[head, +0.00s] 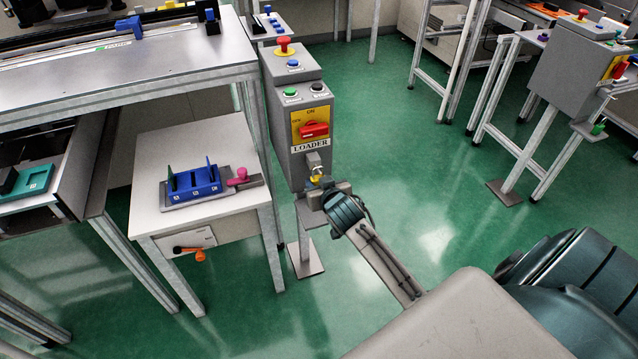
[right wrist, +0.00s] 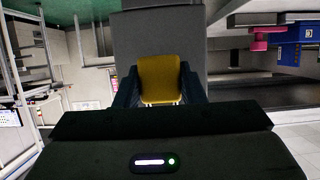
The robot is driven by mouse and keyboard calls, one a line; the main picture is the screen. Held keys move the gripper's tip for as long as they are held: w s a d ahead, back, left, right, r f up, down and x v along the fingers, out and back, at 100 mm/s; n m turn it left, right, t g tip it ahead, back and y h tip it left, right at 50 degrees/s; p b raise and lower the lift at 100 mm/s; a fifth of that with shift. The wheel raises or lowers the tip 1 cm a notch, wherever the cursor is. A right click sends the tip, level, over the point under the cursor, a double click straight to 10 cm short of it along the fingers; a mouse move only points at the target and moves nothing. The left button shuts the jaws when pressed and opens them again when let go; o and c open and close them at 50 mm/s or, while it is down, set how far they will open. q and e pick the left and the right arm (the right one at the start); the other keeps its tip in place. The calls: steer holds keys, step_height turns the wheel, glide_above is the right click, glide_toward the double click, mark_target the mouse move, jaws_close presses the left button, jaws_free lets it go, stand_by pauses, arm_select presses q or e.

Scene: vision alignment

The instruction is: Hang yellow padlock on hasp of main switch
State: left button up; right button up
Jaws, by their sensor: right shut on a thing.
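The yellow padlock (right wrist: 160,78) is between the two fingers of my right gripper (right wrist: 155,98) in the right wrist view. In the head view the right gripper (head: 325,186) is at the front of the grey LOADER control box, just below its label, and a bit of the yellow padlock (head: 316,178) shows there. The main switch (head: 313,129) is a red handle on a yellow plate. The metal hasp (head: 313,160) is below the switch, right above the padlock. I cannot tell whether the shackle passes through the hasp. My left gripper is not in view.
The LOADER box (head: 283,130) carries a red emergency button (head: 284,46) and several smaller buttons. A white side table (head: 150,225) with a blue rack (head: 193,182) stands to its left. Green floor (head: 430,200) is open to the right.

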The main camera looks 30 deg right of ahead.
steer(key=o, duration=1.1)
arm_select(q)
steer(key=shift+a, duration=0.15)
arm_select(e)
steer(key=shift+s, duration=0.2)
steer(key=v, duration=1)
steer(key=s+f+n+g+p, duration=0.1)
steer(key=s+f+g, duration=0.3)
steer(key=f, duration=1)
steer(key=s+f+n+g+p, duration=0.15)
steer(key=s+f, duration=0.45)
steer(key=f, duration=0.9)
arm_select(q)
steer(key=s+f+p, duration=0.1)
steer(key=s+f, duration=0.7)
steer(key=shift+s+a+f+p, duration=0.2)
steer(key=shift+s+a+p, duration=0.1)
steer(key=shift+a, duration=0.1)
arm_select(e)
steer(key=s+a+f+g+y, duration=0.1)
steer(key=s+a+f+g, duration=0.1)
steer(key=s+f, duration=0.7)
steer(key=s+a+f+g+y, duration=0.1)
steer(key=s+f+g, duration=0.3)
steer(key=s+f, duration=0.5)
steer(key=s+a, duration=0.1)
steer(key=s, duration=0.7)
steer(key=shift+s+f, duration=0.25)
steer(key=shift+f, duration=0.05)
